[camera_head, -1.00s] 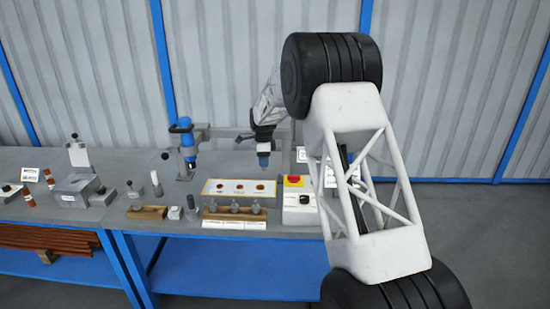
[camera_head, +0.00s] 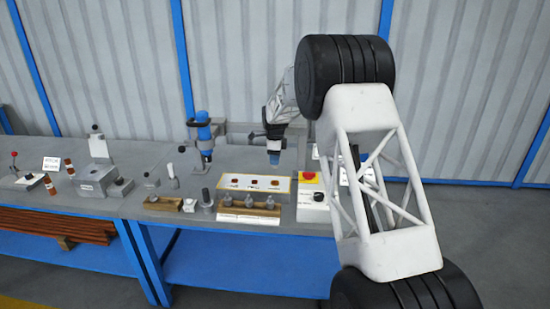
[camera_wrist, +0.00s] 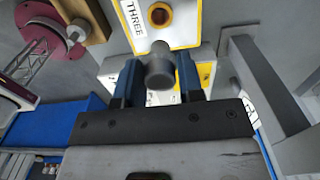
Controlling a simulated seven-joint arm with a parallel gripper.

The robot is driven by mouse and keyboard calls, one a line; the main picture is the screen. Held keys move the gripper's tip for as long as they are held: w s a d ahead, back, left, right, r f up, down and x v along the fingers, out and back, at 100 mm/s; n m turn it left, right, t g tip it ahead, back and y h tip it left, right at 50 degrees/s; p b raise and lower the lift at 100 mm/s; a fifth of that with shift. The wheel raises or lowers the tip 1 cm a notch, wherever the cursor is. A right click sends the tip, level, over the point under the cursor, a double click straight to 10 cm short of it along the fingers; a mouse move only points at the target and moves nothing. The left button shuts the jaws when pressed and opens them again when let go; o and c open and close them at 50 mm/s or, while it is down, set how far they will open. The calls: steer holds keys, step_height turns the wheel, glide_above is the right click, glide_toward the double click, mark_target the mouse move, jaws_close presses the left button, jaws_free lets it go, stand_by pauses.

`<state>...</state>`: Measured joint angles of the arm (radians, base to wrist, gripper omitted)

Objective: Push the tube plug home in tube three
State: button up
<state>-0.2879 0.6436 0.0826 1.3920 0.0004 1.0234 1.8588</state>
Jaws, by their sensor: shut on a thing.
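My gripper (camera_wrist: 158,78) is shut on a grey cylindrical tube plug (camera_wrist: 160,70) that sits between its two blue fingers. In the wrist view the plug is just below tube three's orange-ringed round opening (camera_wrist: 160,15), beside the printed word THREE. The plug appears apart from the opening, but its depth is hard to judge. In the head view my gripper (camera_head: 273,158) hangs just behind the right end of the yellow-edged white panel (camera_head: 255,184), which bears three small reddish tube ends. The plug cannot be made out there.
A wooden rack (camera_head: 235,209) with grey plugs stands in front of the panel. A control box with a red button (camera_head: 308,178) is to its right. A blue upright tool (camera_head: 204,135) stands behind left. In the wrist view a grey upright post (camera_wrist: 265,85) is close on the right.

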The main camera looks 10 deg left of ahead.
mark_target(275, 168)
steer(key=shift+f, duration=2.65)
steer(key=shift+f, duration=2.55)
stand_by(0.8)
steer(key=o, duration=1.1)
steer(key=shift+r, duration=0.1)
steer(key=shift+r, duration=3.8)
